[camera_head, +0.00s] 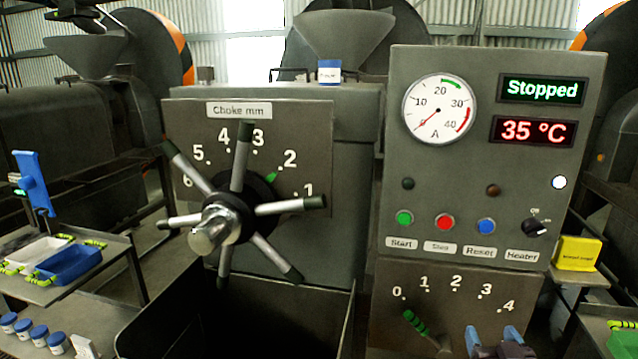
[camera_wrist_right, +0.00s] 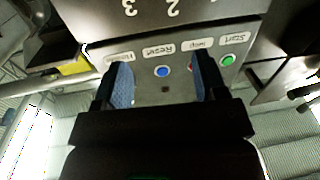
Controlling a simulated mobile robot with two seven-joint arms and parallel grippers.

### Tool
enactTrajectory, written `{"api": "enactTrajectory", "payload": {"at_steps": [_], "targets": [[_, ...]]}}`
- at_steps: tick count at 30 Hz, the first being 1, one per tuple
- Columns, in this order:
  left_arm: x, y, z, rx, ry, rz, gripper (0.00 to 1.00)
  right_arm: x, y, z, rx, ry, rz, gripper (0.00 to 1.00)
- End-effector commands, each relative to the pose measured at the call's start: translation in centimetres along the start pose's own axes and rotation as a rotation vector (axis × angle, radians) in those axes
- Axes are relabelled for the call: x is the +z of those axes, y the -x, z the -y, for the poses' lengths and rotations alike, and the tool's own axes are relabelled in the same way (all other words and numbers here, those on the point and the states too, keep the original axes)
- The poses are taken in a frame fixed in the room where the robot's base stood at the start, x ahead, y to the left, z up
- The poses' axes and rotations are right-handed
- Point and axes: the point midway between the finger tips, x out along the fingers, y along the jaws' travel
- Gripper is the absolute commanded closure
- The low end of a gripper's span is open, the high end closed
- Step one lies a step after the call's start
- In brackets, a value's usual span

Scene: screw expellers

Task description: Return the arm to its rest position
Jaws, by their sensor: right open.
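My right gripper (camera_head: 493,339) shows at the bottom edge of the head view, its two blue-padded fingers apart with nothing between them. It is in front of the lower panel, just right of the green-handled lever (camera_head: 416,322) on the 0 to 4 scale. In the right wrist view the open fingers (camera_wrist_right: 163,82) frame the control panel, which appears upside down, with the blue Reset button (camera_wrist_right: 162,71) seen between them. The rest of my right arm is hidden below the head view.
The choke handwheel (camera_head: 233,213) with several spokes sticks out at left. The control panel (camera_head: 470,200) reads Stopped and 35 °C. A side table at left holds white and blue trays (camera_head: 70,263), with blue-lidded jars below. A yellow box (camera_head: 577,253) stands at right.

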Motion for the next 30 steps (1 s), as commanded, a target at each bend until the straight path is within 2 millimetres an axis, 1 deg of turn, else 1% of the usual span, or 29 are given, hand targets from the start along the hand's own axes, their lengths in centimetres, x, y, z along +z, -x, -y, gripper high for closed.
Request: {"api": "enactTrajectory", "payload": {"at_steps": [1,2,3,5,6,8,9,11,12,13,16,19,22,30], "targets": [[0.1,-0.1,0.0,0.000,0.000,-0.004,0.57,3.0,1.3,0.8,-0.028,0.015,0.057,0.35],[0.1,-0.2,0.0,0.000,0.000,-0.005,0.57,4.5,2.2,1.3,-0.043,0.023,0.089,0.35],[0.1,-0.3,-0.1,0.000,0.000,-0.006,0.57,6.5,3.4,2.0,-0.065,0.032,0.131,0.35],[0.3,-0.4,-0.1,0.000,0.000,-0.006,0.57,9.6,5.4,2.8,-0.095,0.045,0.195,0.35],[0.3,-0.5,-0.1,0.000,0.000,-0.007,0.57,11.6,6.8,3.4,-0.114,0.052,0.237,0.35],[0.5,-0.6,-0.1,0.000,0.000,-0.007,0.57,14.3,9.2,4.0,-0.140,0.061,0.299,0.35],[0.5,-0.7,-0.1,0.000,0.000,-0.008,0.57,16.0,10.8,4.3,-0.155,0.065,0.338,0.35],[0.6,-0.8,-0.1,0.001,0.000,-0.009,0.57,18.2,13.1,4.8,-0.174,0.069,0.392,0.35],[0.7,-0.9,-0.1,0.001,-0.001,-0.010,0.57,19.5,14.6,4.9,-0.185,0.072,0.423,0.35],[0.7,-0.9,-0.1,0.001,-0.001,-0.010,0.57,20.3,15.7,4.9,-0.190,0.075,0.445,0.35],[0.8,-1.1,-0.2,0.001,-0.001,-0.011,0.57,22.2,18.5,4.8,-0.199,0.080,0.501,0.35],[0.8,-1.1,-0.2,0.001,-0.001,-0.012,0.57,23.2,20.0,4.3,-0.194,0.083,0.531,0.35],[0.8,-1.2,-0.2,0.001,-0.001,-0.013,0.57,23.6,20.6,4.1,-0.190,0.083,0.543,0.35],[0.7,-1.2,-0.2,0.001,-0.001,-0.015,0.57,23.5,20.6,4.1,-0.189,0.083,0.543,0.35]]}}
